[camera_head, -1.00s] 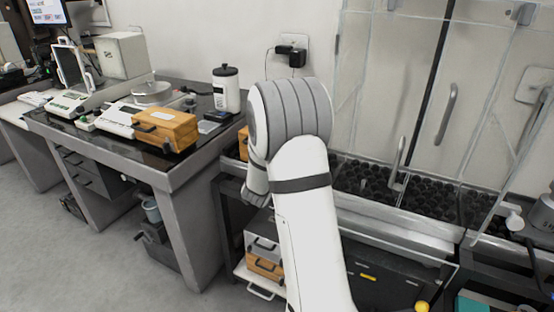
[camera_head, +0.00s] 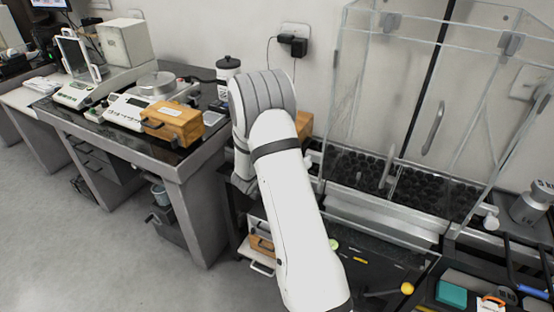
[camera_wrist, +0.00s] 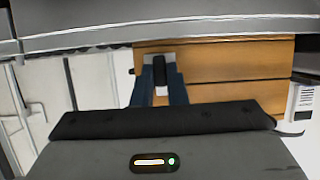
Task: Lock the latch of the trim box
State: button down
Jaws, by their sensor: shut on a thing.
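In the wrist view, a wooden box (camera_wrist: 235,72) with orange-brown board sides fills the upper right. The two dark blue fingers of my gripper (camera_wrist: 160,82) reach to its face and are closed on a small black part (camera_wrist: 159,68), which looks like its latch or handle. Whether the latch is locked cannot be told. In the head view, my white arm hides the gripper; part of a wooden box (camera_head: 304,125) shows just right of the arm. Another wooden box (camera_head: 172,123) with a dark handle and pale label sits on the left table.
The left table (camera_head: 190,165) also holds a balance (camera_head: 127,110) and a black-lidded white bottle (camera_head: 228,76). A clear-walled enclosure (camera_head: 400,100) with black round pieces stands on the right. A yellow ball (camera_head: 407,288) and a teal block (camera_head: 452,294) lie at lower right. Open floor is at lower left.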

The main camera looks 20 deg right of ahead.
jog(key=shift+f, duration=0.15)
jog(key=c, duration=1.4)
grip_release()
jog(key=shift+c, duration=0.2)
jog(key=shift+a, duration=0.1)
jog(key=v, duration=0.7)
jog(key=shift+s+a+r, duration=0.2)
jog(key=shift+r, duration=0.05)
jog(key=shift+r, duration=0.1)
jog(key=s+a+r+n+t+y+p, duration=0.1)
jog(key=s+a+r+n+y+p, duration=0.15)
jog(key=a+r+y, duration=0.4)
jog(key=s+a+r+n+y+p, duration=0.2)
jog(key=a+r+n+y, duration=0.2)
jog(key=a+r, duration=0.4)
jog(key=s+r+n+g+p, duration=0.1)
jog(key=s+r+n+g, duration=0.1)
jog(key=s, duration=1.1)
jog(key=s+d+r+n+g+p, duration=0.1)
jog(key=s+r+g, duration=0.3)
jog(key=s, duration=0.9)
notch_tip(320, 180, up, 2)
jog(key=shift+r+n+g+p, duration=0.1)
jog(key=shift+n+g+p, duration=0.25)
jog(key=shift+n, duration=0.1)
